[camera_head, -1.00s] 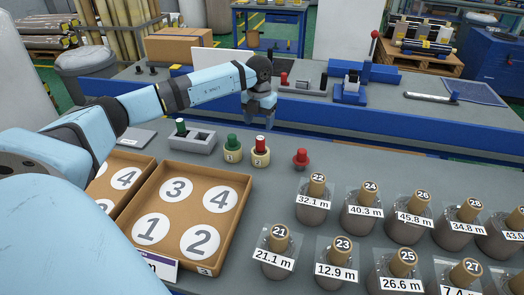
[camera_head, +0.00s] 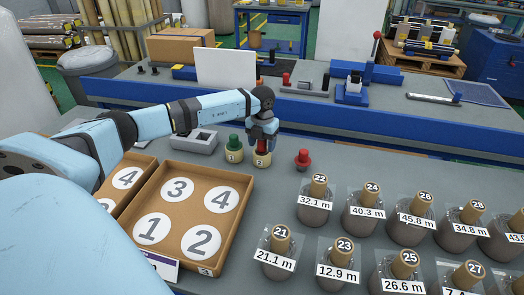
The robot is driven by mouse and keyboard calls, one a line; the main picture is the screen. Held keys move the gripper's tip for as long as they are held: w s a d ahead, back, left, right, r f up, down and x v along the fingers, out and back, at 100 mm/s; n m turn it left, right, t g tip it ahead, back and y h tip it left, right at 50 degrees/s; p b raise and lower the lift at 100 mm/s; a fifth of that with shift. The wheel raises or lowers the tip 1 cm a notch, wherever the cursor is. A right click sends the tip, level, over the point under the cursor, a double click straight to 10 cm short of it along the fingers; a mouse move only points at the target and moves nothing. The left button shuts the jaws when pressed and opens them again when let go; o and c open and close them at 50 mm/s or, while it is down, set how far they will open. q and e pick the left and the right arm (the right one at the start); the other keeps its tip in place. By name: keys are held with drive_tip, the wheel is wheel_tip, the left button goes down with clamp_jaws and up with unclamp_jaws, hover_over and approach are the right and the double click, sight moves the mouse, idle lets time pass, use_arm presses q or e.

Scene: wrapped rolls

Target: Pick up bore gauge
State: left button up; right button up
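No object carries the name bore gauge; the small plug-like pieces could be gauges. A red plug (camera_head: 262,149) stands in a tan ring marked 2 (camera_head: 261,160). A green plug (camera_head: 234,141) stands in a tan ring marked 1 (camera_head: 234,157), just left of it. Another red plug (camera_head: 303,156) stands alone to the right. My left gripper (camera_head: 263,138) points down directly over the red plug in ring 2, its fingers at the plug's top. Whether they grip it is too small to tell. My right gripper is not in view.
A grey slotted block (camera_head: 195,142) lies partly behind my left arm. A brown tray (camera_head: 243,215) with numbered circles stands at the front left. Several wrapped rolls (camera_head: 313,213) with length labels fill the right. A white panel (camera_head: 225,68) stands at the back.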

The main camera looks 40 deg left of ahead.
use_arm(q)
drive_tip(key=c, duration=1)
drive_tip(key=shift+r, duration=0.2)
